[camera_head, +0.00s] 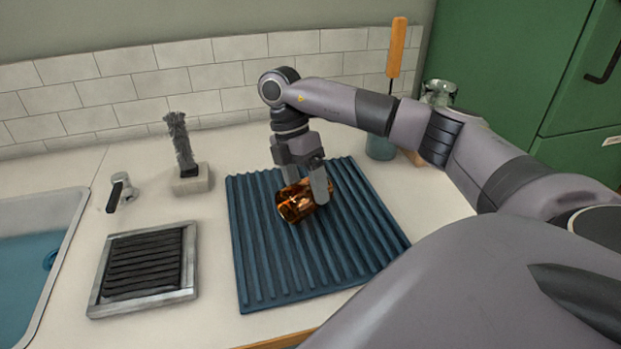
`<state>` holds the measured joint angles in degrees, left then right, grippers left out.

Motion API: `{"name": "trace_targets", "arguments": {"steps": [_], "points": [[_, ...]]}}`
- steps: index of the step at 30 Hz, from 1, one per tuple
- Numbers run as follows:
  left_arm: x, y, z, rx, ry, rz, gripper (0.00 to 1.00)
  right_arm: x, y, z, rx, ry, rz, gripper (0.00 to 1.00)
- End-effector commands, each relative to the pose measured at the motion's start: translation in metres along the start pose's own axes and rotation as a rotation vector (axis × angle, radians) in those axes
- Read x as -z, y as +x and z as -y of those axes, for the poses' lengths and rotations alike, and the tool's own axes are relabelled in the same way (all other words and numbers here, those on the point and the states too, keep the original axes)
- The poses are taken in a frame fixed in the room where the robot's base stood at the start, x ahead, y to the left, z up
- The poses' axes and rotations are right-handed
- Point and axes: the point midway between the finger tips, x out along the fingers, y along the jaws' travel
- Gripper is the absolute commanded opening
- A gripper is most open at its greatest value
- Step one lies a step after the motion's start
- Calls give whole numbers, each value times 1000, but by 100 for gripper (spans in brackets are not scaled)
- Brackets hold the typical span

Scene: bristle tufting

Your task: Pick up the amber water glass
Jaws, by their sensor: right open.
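The amber water glass (294,207) lies on its side on the blue ribbed mat (262,270), near the mat's middle. It is see-through brown. My right gripper (307,193) points down over the glass, with its fingers on either side of it. The jaws are open, and I cannot tell whether a finger touches the glass. One finger hides part of the glass's right side. My left gripper is not in the picture.
A sink (40,250) is at the left. A framed dark ribbed panel (145,268), a small tap (120,191) and a grey brush in a block (183,155) stand left of the mat. A wooden-handled tool (397,48) stands behind my right arm.

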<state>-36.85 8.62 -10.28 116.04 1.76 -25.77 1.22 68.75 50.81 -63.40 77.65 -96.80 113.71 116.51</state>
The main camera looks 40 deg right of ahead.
Motion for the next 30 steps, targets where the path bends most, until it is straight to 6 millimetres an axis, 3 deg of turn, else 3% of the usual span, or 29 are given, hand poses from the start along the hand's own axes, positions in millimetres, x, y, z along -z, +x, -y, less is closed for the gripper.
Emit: {"name": "trace_targets", "arguments": {"steps": [10, 14, 15, 25, 30], "points": [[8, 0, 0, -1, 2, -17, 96, 0, 9, 0, -1, 0, 0, 75], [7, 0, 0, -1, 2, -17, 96, 0, 9, 0, -2, 0, 0, 33], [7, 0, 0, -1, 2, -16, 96, 0, 9, 0, -2, 0, 0, 27], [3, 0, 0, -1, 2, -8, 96, 0, 4, 1, -4, 0, -1, 27], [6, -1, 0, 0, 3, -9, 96, 0, -11, 6, -5, 0, -1, 27]]}}
